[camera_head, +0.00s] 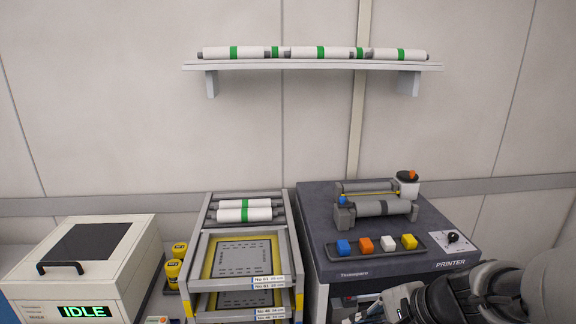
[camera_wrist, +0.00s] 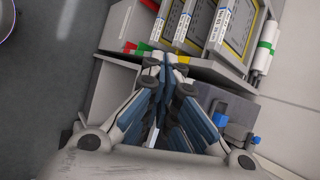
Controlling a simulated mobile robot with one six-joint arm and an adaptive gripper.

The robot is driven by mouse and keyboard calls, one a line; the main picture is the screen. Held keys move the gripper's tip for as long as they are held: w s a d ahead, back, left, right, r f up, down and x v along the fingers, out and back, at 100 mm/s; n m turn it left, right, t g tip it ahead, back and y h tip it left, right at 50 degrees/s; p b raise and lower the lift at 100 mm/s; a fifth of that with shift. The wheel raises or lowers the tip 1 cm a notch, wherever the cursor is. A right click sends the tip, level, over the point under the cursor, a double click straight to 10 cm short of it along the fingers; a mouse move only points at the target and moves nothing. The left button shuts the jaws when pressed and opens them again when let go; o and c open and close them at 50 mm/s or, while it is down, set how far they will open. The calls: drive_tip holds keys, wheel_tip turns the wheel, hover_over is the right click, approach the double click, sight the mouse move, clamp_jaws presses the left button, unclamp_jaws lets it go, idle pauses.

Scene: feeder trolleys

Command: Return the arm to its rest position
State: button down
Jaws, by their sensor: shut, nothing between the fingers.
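My arm shows at the bottom right of the head view, in front of the printer's right side. My gripper shows in the wrist view (camera_wrist: 167,62), its blue-grey fingers brought together with nothing between them. It hangs in front of the trolley and the printer, apart from the labelled frames. In the head view the gripper end is low by the bottom edge and partly cut off.
The grey printer (camera_head: 333,258) carries a roller unit (camera_head: 380,208) and a tray (camera_head: 425,245) of coloured blocks. Left of it stand a frame rack (camera_head: 205,245), yellow jars (camera_head: 173,270) and a box reading IDLE (camera_head: 130,262). A wall shelf (camera_head: 310,66) holds white rolls.

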drive_tip(key=s+r+n+h, duration=0.3)
drive_tip(key=s+n, duration=0.4)
drive_tip(key=s, duration=0.2)
drive_tip(key=s+r+n+h, duration=0.3)
drive_tip(key=s+n, duration=0.4)
drive_tip(key=s, duration=0.2)
drive_tip(key=shift+g, duration=0.3)
drive_tip(key=shift+w, duration=0.1)
